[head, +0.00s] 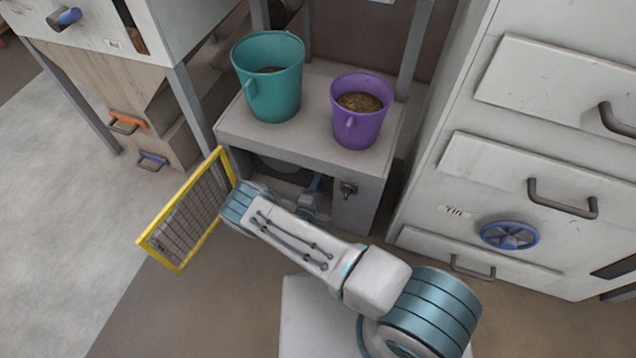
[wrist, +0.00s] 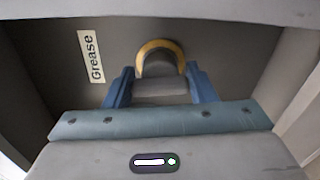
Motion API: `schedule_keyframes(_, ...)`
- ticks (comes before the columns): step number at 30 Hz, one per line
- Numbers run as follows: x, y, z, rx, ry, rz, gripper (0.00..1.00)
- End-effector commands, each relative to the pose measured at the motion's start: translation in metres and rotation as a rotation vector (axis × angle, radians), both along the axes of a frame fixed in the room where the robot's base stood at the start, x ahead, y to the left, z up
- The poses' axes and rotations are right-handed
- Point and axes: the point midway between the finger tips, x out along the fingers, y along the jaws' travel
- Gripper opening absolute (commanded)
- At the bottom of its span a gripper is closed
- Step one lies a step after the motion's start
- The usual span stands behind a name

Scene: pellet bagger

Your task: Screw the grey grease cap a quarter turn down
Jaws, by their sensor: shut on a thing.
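The grey grease cap (wrist: 160,90) is inside the cabinet recess, between my two blue fingers in the wrist view. A yellow ring (wrist: 160,46) arches around its far side. A white label reading "Grease" (wrist: 91,57) is to its left on the dark panel. My gripper (wrist: 161,88) is shut on the cap, one finger on each side. In the head view my gripper (head: 313,192) reaches into the low opening of the grey cabinet, and my arm hides part of it. The cap cannot be made out there.
A yellow-framed mesh door (head: 188,212) stands open left of my arm. A teal bucket (head: 270,85) and a purple bucket (head: 357,122), both holding pellets, stand on the cabinet top (head: 318,140). A latch (head: 348,188) is right of the opening. White drawers (head: 520,185) flank the right.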

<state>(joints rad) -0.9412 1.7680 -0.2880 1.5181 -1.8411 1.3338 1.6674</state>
Motion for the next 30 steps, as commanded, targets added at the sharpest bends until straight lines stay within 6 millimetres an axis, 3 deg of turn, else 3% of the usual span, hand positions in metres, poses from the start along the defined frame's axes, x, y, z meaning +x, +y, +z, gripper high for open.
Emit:
schedule_keyframes(9, -0.0007, 0.002, -0.0007, 0.1, -0.034, 0.004, 0.28)
schedule_keyframes(24, -0.0006, 0.0024, -0.0013, 0.116, -0.039, 0.005, 0.28)
schedule_keyframes(25, -0.0006, 0.0024, -0.0013, 0.116, -0.039, 0.005, 0.56)
schedule_keyframes(27, -0.0005, 0.0023, -0.0011, 0.115, -0.039, 0.004, 0.73)
schedule_keyframes(30, -0.0002, 0.0007, -0.0009, 0.114, -0.04, 0.002, 0.73)
